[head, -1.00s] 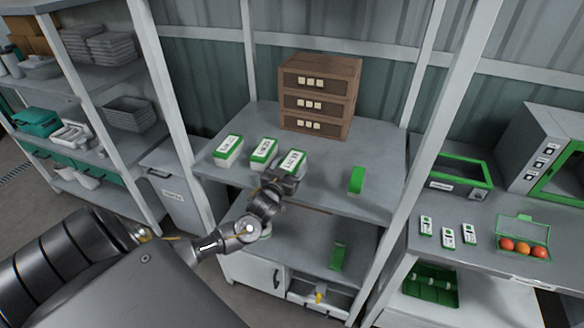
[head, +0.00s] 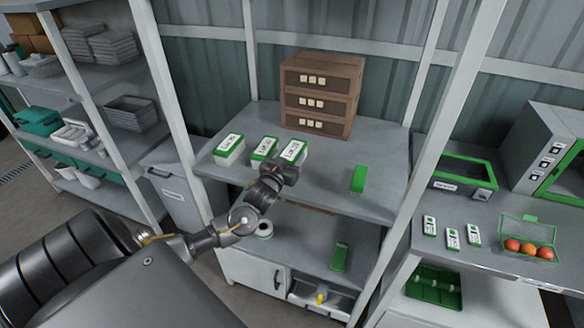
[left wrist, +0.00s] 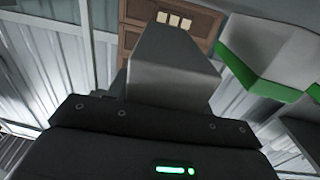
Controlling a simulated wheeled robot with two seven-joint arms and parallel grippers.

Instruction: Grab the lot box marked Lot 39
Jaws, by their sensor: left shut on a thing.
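Three white lot boxes with green trim are in a row on the upper shelf's left part: a left one (head: 229,149), a middle one (head: 263,150) and a right one (head: 293,151). Their printed labels are too small to read surely, so I cannot tell which is Lot 39. My left gripper (head: 286,169) is shut on the right box at its near side and holds it slightly raised. In the left wrist view a grey finger fills the middle, and a white and green box (left wrist: 265,50) shows at upper right; I cannot tell which box it is.
A brown drawer unit (head: 320,96) stands behind the boxes. A green box (head: 358,179) stands at the right of the shelf (head: 325,180). White uprights flank the shelf.

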